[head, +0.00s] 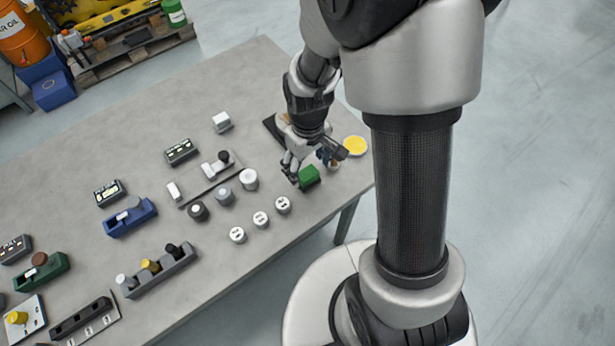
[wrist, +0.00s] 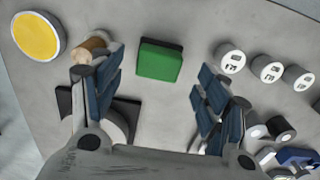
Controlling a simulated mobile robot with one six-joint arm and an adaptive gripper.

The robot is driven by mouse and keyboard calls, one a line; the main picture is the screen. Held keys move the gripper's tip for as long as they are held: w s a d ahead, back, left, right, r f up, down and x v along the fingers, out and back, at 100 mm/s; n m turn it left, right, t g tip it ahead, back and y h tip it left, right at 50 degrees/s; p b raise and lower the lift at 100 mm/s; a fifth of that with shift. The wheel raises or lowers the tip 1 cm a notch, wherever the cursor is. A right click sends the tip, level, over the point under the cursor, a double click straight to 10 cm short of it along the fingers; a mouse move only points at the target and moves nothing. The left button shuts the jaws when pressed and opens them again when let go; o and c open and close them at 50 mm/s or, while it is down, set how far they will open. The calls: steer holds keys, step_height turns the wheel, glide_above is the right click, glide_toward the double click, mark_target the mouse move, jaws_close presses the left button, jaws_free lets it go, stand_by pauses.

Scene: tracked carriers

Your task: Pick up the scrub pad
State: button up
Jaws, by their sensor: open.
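The scrub pad is a green block (head: 309,176) lying on the grey table near its right edge in the head view. In the wrist view the scrub pad (wrist: 160,61) lies ahead of the fingers, between their lines and apart from both. My gripper (head: 318,168) is above the table beside the pad. In the wrist view my gripper (wrist: 160,85) is open with nothing between its blue-padded fingers.
A yellow-topped round dish (wrist: 38,36) and a small brown-and-white object (wrist: 90,48) sit left of the pad in the wrist view. Several white labelled discs (wrist: 230,58) stand to its right. Carriers and blocks, including a blue one (head: 130,217), cover the table's left part in the head view.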

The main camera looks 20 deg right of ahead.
mark_target(307, 173)
step_height(307, 173, down, 4)
steer(key=shift+w+f+b, duration=0.15)
steer(key=shift+f+b, duration=0.05)
steer(key=shift+b, duration=0.6)
steer(key=shift+r, duration=0.1)
steer(key=c, duration=1.1)
steer(key=shift+r, duration=0.1)
steer(key=shift+c, duration=0.2)
step_height(307, 173, up, 20)
steer(key=p, duration=0.7)
